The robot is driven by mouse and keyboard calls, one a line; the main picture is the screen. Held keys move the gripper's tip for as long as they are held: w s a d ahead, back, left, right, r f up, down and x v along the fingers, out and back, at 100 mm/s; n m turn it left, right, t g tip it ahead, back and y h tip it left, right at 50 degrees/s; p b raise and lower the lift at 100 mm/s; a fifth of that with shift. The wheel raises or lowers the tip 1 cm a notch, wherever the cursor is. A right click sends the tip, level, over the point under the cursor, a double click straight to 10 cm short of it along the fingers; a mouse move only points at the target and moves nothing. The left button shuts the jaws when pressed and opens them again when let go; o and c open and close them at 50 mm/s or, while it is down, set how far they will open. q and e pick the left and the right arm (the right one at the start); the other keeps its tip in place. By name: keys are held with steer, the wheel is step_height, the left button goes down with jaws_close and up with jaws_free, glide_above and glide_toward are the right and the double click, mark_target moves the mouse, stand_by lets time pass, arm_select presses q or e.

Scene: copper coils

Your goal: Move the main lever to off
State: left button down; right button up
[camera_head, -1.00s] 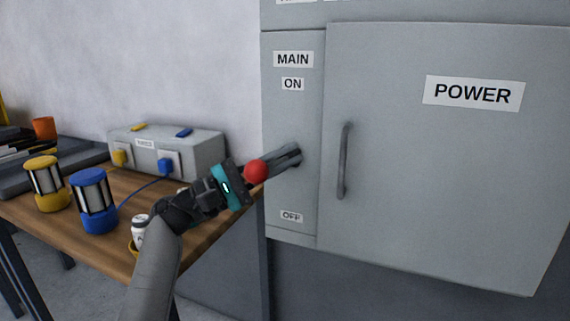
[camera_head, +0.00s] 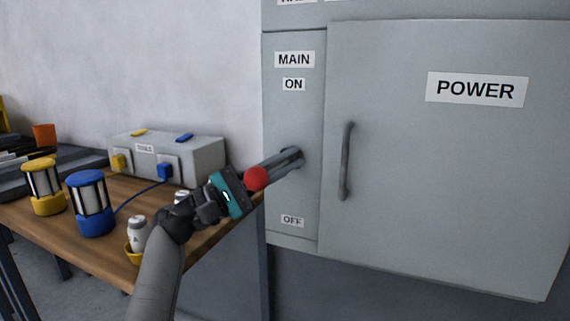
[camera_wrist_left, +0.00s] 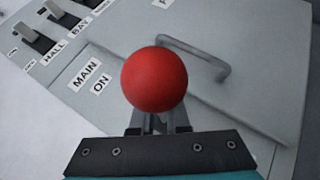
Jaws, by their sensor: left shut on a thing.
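The main lever (camera_head: 280,163) sticks out of the grey cabinet's narrow left panel, between the ON label (camera_head: 293,84) and the OFF label (camera_head: 292,221). It slopes down and left towards me and has a red ball knob (camera_head: 256,179). My left gripper (camera_head: 262,175) is shut on the lever at the knob. In the left wrist view the knob (camera_wrist_left: 154,79) stands in front of the dark gripper body and hides most of the lever and fingers. My right gripper is in neither view.
A POWER door (camera_head: 440,170) with a vertical handle (camera_head: 346,162) is right of the lever. A wooden table (camera_head: 205,240) at left holds a grey box (camera_head: 190,150), a blue lantern-like coil (camera_head: 90,203), a yellow one (camera_head: 43,187) and a white can (camera_head: 138,233).

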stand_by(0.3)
arm_select(q)
steer(key=c, duration=0.9)
jaws_free()
steer(key=shift+r, duration=0.1)
